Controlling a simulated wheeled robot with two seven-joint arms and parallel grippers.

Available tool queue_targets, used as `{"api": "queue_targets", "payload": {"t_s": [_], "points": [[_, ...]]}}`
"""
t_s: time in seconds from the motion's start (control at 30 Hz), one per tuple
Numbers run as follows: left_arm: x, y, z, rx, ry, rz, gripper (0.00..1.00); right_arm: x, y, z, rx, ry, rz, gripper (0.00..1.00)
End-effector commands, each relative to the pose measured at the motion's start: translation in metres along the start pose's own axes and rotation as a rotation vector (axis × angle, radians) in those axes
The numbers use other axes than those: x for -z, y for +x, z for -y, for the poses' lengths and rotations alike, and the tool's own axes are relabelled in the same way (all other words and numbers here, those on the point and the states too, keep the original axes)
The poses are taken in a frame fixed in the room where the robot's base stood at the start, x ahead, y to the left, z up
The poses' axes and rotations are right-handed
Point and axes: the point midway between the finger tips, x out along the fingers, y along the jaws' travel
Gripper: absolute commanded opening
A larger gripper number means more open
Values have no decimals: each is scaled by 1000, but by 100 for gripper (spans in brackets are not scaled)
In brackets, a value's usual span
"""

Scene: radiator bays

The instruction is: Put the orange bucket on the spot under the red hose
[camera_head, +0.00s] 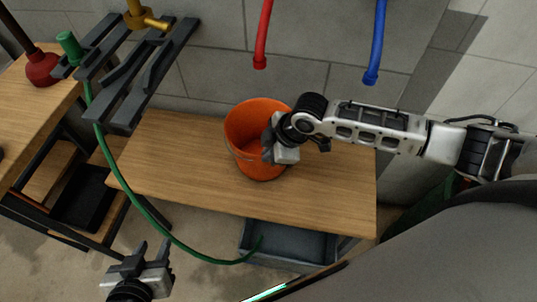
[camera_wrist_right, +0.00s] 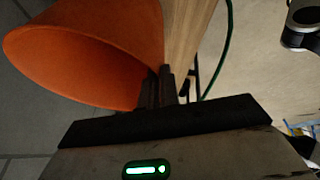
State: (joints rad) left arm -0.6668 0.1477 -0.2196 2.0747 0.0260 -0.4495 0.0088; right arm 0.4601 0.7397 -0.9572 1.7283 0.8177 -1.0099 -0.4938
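The orange bucket (camera_head: 245,155) is over the wooden bench, below the red hose (camera_head: 263,35) in the head view. I cannot tell whether its base touches the bench. My right gripper (camera_head: 275,140) is at the bucket's right rim. In the right wrist view its fingers (camera_wrist_right: 158,88) are close together with the edge of the bucket (camera_wrist_right: 95,45) between them. The red hose hangs at the wall with its open end above and behind the bucket. No marked spot shows. My left gripper (camera_head: 150,252) is open and empty, low at the left, in front of the bench.
The wooden bench (camera_head: 330,195) is clear right and left of the bucket. A blue hose (camera_head: 377,45) hangs at the right. A green hose (camera_head: 140,205) droops past the bench's left end to a grey bin (camera_head: 285,240) below. A red plunger (camera_head: 42,68) stands on the left table.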

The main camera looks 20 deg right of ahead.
Motion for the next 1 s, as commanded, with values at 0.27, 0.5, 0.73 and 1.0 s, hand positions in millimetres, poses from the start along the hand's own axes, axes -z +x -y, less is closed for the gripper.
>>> {"api": "queue_targets", "payload": {"t_s": [0.27, 0.5, 0.73, 1.0], "points": [[2, 0, -1, 1, -7, -4, 36, -4, 12, 2, -3, -3, -3, 0], [1, 1, 0, 0, -6, -5, 36, -5, 16, 3, -1, -1, -1, 6], [2, 0, 0, 0, -1, -4, 36, -5, 15, 3, -1, -1, -1, 26], [4, -2, 1, 1, 3, -4, 36, -4, 2, 2, -2, -1, -1, 26]]}}
